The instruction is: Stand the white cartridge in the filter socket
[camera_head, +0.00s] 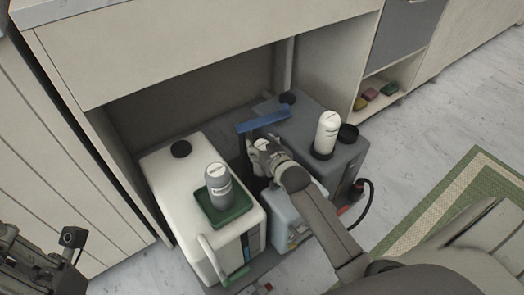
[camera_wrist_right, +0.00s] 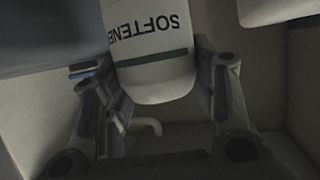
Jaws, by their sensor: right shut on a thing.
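My right gripper (camera_head: 262,148) is shut on a white cartridge (camera_wrist_right: 155,55). In the right wrist view the cartridge shows between the two fingers, with "SOFTENE" lettering, a dark green band and a rounded end. In the head view the gripper hides most of it, above the gap by the light blue-grey box (camera_head: 287,211). I cannot tell which opening is the filter socket. My left gripper (camera_head: 72,240) shows partly at the lower left; its fingers are unclear.
A blue bar (camera_head: 262,121) lies just behind my right gripper. Cabinet walls and a top panel (camera_head: 200,45) enclose the boxes. Coloured sponges (camera_head: 371,94) lie on a shelf.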

